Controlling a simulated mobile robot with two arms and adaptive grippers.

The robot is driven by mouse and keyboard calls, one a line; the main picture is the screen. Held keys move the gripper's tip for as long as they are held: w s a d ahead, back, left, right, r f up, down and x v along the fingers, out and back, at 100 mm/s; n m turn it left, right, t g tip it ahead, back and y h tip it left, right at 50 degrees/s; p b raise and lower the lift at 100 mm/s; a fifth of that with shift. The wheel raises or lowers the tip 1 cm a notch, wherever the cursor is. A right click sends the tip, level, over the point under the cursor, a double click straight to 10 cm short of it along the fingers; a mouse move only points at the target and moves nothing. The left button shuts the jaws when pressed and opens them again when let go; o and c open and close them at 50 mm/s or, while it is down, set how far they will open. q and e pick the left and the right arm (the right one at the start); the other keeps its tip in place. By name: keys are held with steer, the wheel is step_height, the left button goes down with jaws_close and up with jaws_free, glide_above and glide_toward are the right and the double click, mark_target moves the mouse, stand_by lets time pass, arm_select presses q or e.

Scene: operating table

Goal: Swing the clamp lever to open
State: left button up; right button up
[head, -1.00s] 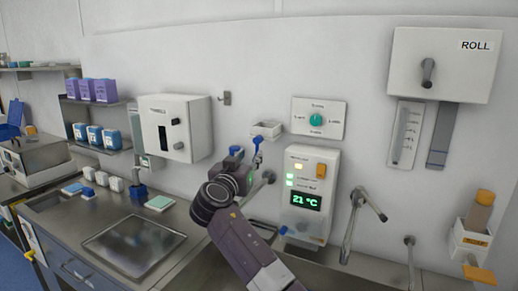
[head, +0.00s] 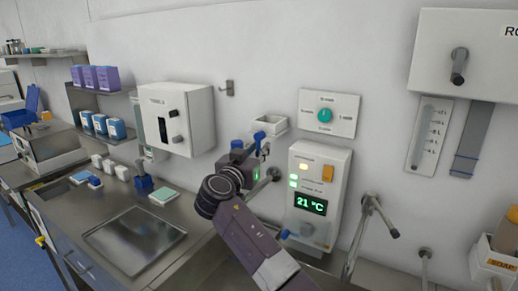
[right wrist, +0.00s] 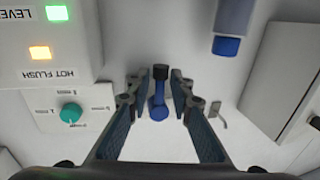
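A blue lever (head: 259,136) on the white wall shows just beyond my right gripper in the head view. In the right wrist view the lever (right wrist: 158,98) has a round blue base and a black end, and it lies between the two finger lines. My right gripper (right wrist: 160,76) is open, with its fingers apart on both sides of the lever and no clear contact. In the head view my right gripper (head: 258,156) and wrist partly hide the lever's lower part. My left gripper is not in view.
A white control box (head: 318,190) reading 21 °C is close to the right of the gripper. A metal tap lever (head: 377,208) projects further right. A white wall box (head: 177,119) is left. A steel sink (head: 135,240) lies below left.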

jaws_close()
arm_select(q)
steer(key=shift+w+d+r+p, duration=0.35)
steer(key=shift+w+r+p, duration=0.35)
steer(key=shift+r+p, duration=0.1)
arm_select(e)
steer(key=shift+s+d+r+n+g, duration=0.2)
steer(key=shift+d+n, duration=0.1)
steer(key=shift+n, duration=0.75)
steer(key=shift+s+d+r+n+g, duration=0.15)
steer(key=shift+d+n+g, duration=0.1)
steer(key=shift+n, duration=0.75)
steer(key=shift+s+d+r+n+g, duration=0.1)
steer(key=shift+s+d+n+g, duration=0.15)
steer(key=shift+n, duration=0.8)
steer(key=shift+o, duration=1.9)
jaws_free()
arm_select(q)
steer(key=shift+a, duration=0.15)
arm_select(e)
steer(key=shift+d, duration=0.1)
